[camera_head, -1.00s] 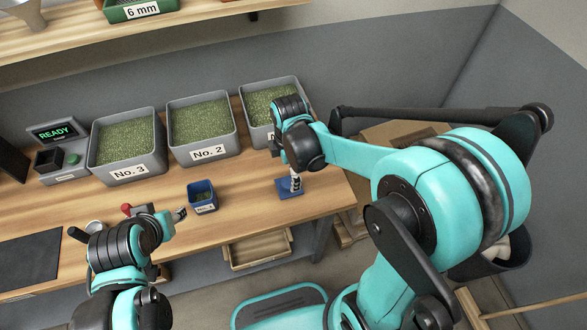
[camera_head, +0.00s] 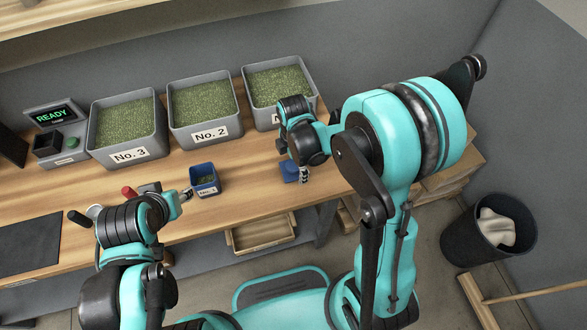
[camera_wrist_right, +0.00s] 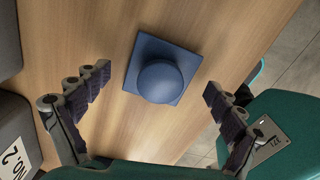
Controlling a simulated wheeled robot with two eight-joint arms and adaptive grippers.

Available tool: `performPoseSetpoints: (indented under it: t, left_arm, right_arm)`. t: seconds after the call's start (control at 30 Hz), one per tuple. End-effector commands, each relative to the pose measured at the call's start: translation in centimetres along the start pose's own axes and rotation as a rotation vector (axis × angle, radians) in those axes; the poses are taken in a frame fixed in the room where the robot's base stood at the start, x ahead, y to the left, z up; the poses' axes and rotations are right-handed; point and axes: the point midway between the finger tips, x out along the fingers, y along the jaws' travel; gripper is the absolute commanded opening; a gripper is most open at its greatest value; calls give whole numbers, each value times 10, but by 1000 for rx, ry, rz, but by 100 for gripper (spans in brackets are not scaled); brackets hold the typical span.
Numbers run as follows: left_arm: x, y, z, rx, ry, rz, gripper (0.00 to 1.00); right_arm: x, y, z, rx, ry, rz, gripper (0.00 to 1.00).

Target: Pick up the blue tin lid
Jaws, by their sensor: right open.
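The blue tin lid (camera_head: 289,172) lies on the wooden bench near its front edge, below the No. 1 bin and partly hidden by my right gripper. In the right wrist view the lid (camera_wrist_right: 141,83) is a flat blue square with a round knob. My right gripper (camera_head: 304,174) is open and empty. In the right wrist view its fingers (camera_wrist_right: 157,82) stand on both sides of the lid, apart from it. The small blue tin (camera_head: 204,180) stands open on the bench. My left gripper (camera_head: 186,195) is just left of the tin; its opening is unclear.
Grey bins of green beans, No. 3 (camera_head: 127,132), No. 2 (camera_head: 205,112) and a partly hidden third (camera_head: 284,85), line the back. A READY display unit (camera_head: 55,118) and dark mat (camera_head: 28,245) are at left. A waste bin (camera_head: 488,228) stands on the floor at right.

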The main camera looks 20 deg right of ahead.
Motion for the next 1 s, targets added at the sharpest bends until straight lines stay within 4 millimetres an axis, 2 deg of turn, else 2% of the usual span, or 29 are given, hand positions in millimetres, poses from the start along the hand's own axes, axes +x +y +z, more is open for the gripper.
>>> performPoseSetpoints:
  t: [0.07, 0.3, 0.4, 0.5, 0.93, 1.0]
  left_arm:
    - [0, 0, 0, 0, 0, 0, 43]
    - [0, 0, 0, 0, 0, 0, 43]
    - [0, 0, 0, 0, 0, 0, 43]
    - [0, 0, 0, 0, 0, 0, 43]
    - [-1, 0, -1, 0, 0, 0, 43]
    - [-3, 0, -2, 0, 0, 0, 43]
  right_arm:
    - [-1, 0, 0, 0, 0, 0, 95]
    - [-1, 0, 0, 0, 0, 0, 31]
    - [0, 0, 0, 0, 0, 0, 20]
    - [0, 0, 0, 0, 1, 0, 17]
    - [-2, -1, -1, 0, 1, 0, 16]
    - [-8, -1, 0, 0, 1, 0, 3]
